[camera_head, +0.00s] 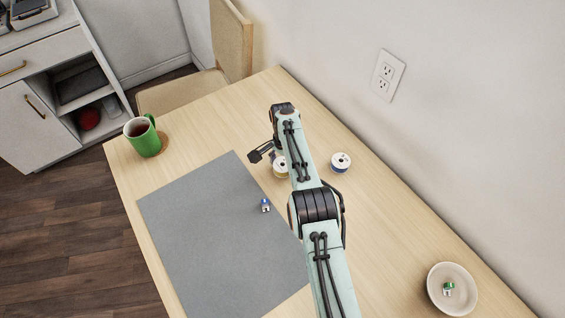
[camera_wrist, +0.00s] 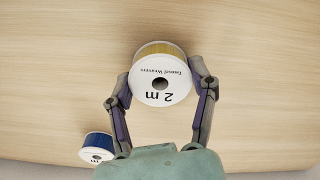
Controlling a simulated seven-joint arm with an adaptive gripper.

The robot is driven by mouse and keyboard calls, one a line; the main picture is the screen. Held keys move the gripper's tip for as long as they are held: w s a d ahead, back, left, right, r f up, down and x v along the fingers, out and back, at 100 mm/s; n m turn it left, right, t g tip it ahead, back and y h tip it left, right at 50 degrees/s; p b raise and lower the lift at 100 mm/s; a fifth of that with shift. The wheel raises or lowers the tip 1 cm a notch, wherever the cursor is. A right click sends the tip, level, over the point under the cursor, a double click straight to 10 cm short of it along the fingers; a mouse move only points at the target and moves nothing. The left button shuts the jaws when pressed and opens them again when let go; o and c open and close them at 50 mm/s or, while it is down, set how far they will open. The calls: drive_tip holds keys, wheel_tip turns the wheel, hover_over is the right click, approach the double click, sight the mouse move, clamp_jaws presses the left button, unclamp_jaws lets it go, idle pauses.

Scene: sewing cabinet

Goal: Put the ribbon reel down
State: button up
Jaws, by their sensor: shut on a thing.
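A ribbon reel (camera_wrist: 160,72) with a white flange marked "2 m" and gold-yellow ribbon sits between my fingers in the wrist view. My gripper (camera_wrist: 160,88) is shut on it, one finger at each side. In the head view the same reel (camera_head: 280,168) shows beside my arm, partly covered by it. The light wood table (camera_head: 215,115) is below the reel; I cannot tell whether the reel touches it.
A second reel with blue ribbon (camera_head: 341,161) stands right of my arm, and at lower left in the wrist view (camera_wrist: 97,146). A grey mat (camera_head: 205,235) holds a small blue-and-white item (camera_head: 265,205). A green mug (camera_head: 143,138) stands at the left; a bowl (camera_head: 436,291) lies at lower right.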

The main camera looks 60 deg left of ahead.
drive_tip(key=o, duration=1)
wheel_tip(320, 180, up, 12)
drive_tip(key=shift+r, duration=0.15)
